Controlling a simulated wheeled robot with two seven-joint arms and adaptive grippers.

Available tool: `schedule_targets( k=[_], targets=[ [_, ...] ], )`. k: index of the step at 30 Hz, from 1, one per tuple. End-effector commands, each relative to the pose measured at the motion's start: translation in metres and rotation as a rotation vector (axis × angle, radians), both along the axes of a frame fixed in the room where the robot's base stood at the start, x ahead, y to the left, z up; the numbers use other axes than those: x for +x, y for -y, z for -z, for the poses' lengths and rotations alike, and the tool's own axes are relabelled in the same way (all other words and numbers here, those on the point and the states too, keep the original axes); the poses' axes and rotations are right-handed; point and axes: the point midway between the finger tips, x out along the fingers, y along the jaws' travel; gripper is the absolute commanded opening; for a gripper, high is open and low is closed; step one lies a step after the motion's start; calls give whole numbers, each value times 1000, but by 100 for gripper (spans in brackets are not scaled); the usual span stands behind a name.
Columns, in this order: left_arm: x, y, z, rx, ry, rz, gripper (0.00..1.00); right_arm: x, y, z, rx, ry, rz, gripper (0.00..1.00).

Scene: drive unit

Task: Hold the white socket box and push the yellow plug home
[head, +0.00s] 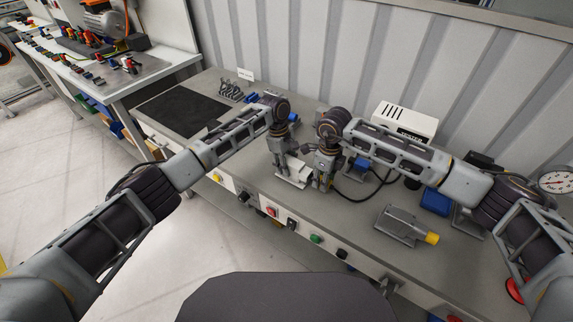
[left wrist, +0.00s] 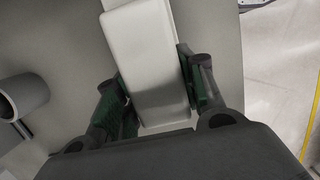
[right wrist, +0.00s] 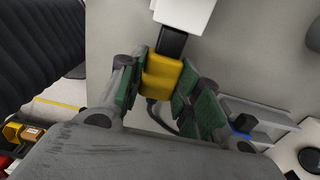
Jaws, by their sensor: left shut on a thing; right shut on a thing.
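The white socket box (left wrist: 145,50) is between the fingers of my left gripper (left wrist: 153,86), which is shut on it. In the head view the box (head: 293,174) is low over the bench beside my left gripper (head: 281,166). The yellow plug (right wrist: 162,77) is between the green-padded fingers of my right gripper (right wrist: 161,84), which is shut on it. The plug's black front part points at the white box (right wrist: 186,9) and appears to meet it; how deep it sits cannot be told. In the head view my right gripper (head: 324,175) is just right of the box and hides the plug.
A white tester (head: 404,119) stands at the back, with a black cable on the bench (head: 345,222). A grey motor-like unit with a yellow end (head: 400,225) and a blue box (head: 436,201) are at the right. A black mat (head: 183,111) lies at the left.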

Motion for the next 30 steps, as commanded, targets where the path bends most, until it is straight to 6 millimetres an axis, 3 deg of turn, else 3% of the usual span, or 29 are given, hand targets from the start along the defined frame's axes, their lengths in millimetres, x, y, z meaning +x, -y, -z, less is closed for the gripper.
schedule_targets(
  k=[30],
  targets=[
    [0, 1, 0, 0, 0, 0, 12, -8, 11, 0, 0, 0, 0, 5]
  ],
)
